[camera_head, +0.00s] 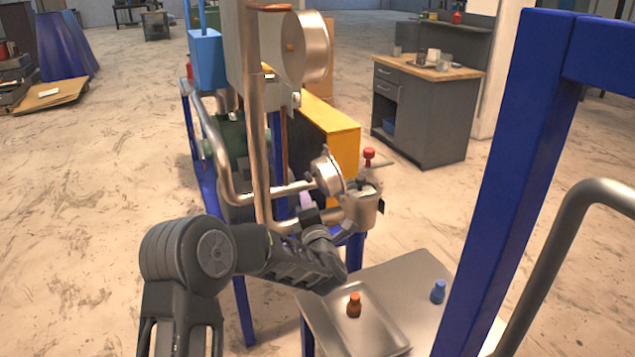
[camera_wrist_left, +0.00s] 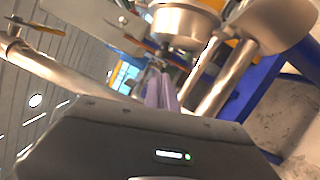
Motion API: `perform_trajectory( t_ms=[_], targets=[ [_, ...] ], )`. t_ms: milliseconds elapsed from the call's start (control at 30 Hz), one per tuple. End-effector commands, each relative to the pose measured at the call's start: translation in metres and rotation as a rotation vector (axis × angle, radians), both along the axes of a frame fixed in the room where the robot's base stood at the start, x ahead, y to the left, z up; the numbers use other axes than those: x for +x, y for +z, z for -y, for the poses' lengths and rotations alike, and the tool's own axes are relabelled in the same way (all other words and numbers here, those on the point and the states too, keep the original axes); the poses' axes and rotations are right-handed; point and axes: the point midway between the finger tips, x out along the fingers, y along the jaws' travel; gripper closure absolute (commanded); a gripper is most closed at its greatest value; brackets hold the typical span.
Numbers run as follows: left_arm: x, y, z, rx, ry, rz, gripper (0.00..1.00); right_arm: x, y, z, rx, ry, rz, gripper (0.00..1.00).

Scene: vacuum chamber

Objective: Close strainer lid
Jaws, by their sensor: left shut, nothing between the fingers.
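The strainer (camera_head: 362,207) is a small metal cup on the pipe frame, right of centre in the head view. Its round metal lid (camera_head: 328,173) stands steeply tilted up at the cup's left side, so the strainer is open. My left gripper (camera_head: 306,201) is beside the pipes, left of the cup and below the lid; its pale purple fingers are partly hidden by the wrist. In the left wrist view the fingers (camera_wrist_left: 160,88) are together and empty, below round metal parts. I cannot tell which of these is the lid. My right gripper is not in view.
Metal pipes (camera_head: 257,130) and a blue frame post (camera_head: 515,170) stand close to the arm's work area. A metal tray (camera_head: 385,335) with an orange bottle (camera_head: 354,305) lies at front; a blue bottle (camera_head: 438,291) stands to its right. A grey cabinet (camera_head: 425,115) is behind.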

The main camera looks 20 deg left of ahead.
Motion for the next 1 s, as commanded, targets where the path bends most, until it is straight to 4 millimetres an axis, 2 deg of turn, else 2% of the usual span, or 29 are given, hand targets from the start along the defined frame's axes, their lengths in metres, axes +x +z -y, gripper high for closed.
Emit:
perform_trajectory(
  t_ms=[33, 167, 400, 1000],
  targets=[
    [0.009, 0.004, -0.007, 0.001, 0.002, 0.0, 1.0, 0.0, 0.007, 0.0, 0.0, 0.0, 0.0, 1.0],
    [0.03, 0.005, -0.021, 0.0, 0.002, -0.001, 1.0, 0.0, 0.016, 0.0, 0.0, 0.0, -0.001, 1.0],
    [0.054, 0.013, 0.0, 0.0, -0.001, 0.0, 1.0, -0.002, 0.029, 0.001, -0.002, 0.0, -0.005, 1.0],
    [0.06, 0.014, 0.003, 0.005, -0.001, -0.005, 1.0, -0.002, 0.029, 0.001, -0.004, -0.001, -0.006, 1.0]
  ],
)
